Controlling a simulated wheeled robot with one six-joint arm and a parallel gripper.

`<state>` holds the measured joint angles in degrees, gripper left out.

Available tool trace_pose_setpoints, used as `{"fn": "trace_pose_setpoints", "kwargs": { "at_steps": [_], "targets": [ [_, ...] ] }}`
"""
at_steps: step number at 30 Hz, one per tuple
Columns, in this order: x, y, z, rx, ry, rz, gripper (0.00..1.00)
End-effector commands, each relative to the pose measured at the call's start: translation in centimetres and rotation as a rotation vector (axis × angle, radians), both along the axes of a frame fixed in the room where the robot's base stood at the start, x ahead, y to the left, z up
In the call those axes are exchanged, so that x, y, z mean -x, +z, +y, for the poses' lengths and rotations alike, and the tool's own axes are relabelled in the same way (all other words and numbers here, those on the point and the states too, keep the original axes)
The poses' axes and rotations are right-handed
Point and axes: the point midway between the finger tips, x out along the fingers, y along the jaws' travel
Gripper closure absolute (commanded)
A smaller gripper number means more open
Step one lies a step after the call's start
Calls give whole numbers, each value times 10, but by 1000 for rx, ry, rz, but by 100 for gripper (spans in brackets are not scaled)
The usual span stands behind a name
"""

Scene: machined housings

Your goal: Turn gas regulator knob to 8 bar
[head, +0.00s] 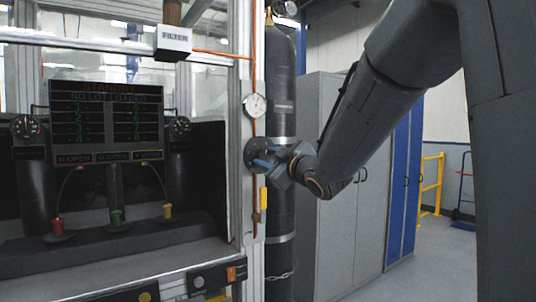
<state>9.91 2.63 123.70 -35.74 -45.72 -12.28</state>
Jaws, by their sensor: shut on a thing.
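The gas regulator knob (257,155) is a dark round knob on the white upright post of the cabinet. My gripper (271,155) is at the knob, with its bluish fingers shut on it. The fingers and wrist hide the knob's right side. A round white pressure gauge (256,105) sits just above the knob on the same orange line. Its needle and numbers are too small to read.
A tall dark gas cylinder (281,210) stands behind the knob, held by bands and a chain. Grey lockers (330,225) stand to the right. A glazed cabinet with a standby display (107,115) is on the left. Open floor (430,270) shows at lower right.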

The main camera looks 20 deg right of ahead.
Motion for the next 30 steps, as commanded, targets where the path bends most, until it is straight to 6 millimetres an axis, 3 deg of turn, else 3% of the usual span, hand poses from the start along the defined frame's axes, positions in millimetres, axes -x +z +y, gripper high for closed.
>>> {"fn": "trace_pose_setpoints", "kwargs": {
  "at_steps": [18, 30],
  "targets": [
    [1, 2, 2, -549, -1, 181, 90],
    [1, 2, 2, -796, -1, 261, 90]
  ]
}}
